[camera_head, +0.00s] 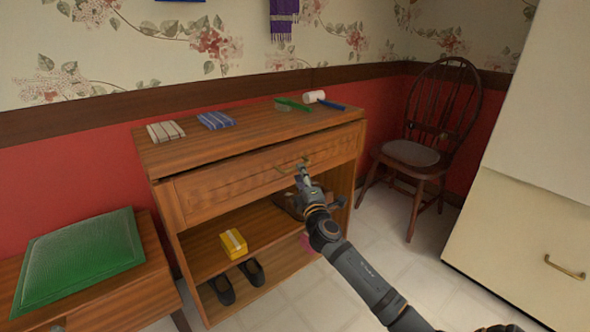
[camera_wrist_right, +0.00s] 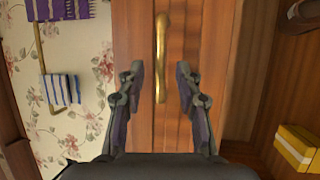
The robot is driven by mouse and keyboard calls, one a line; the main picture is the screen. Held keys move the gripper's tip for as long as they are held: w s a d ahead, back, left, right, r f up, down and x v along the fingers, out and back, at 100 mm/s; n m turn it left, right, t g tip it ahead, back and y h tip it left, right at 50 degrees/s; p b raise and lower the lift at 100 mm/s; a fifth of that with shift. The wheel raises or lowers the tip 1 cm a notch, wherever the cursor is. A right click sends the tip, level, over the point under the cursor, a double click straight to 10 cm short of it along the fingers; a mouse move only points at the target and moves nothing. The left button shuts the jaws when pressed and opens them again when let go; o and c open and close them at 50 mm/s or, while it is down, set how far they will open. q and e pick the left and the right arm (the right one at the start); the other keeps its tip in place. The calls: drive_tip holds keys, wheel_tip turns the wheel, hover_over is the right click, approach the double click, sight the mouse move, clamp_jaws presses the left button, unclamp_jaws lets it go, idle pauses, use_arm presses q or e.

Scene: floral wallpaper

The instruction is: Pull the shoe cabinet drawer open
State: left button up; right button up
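The wooden shoe cabinet (camera_head: 215,148) stands against the wall, with a wide drawer (camera_head: 225,188) under its top. A dark gap runs along the drawer's top edge; I cannot tell whether the drawer stands slightly out. Its brass handle (camera_head: 288,167) is partly covered by my right gripper (camera_head: 302,172) in the head view. In the right wrist view, the handle (camera_wrist_right: 162,60) lies between the two spread fingers of my right gripper (camera_wrist_right: 160,75), with space on both sides. The fingers do not appear to touch it.
A yellow box (camera_head: 233,242) and dark shoes (camera_head: 252,272) sit on the open shelves below. A chair (camera_head: 412,152) stands right; a green cushion (camera_head: 80,258) lies left. Tiled floor is clear in front.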

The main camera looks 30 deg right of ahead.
drive_tip(key=x, duration=0.4)
drive_tip(key=shift+w+d, duration=0.1)
drive_tip(key=shift+w, duration=0.25)
use_arm(q)
wheel_tip(320, 180, up, 2)
drive_tip(key=shift+s+r+t, duration=0.1)
drive_tip(key=shift+s+t, duration=0.05)
drive_tip(key=shift+t, duration=0.35)
use_arm(e)
clamp_jaws()
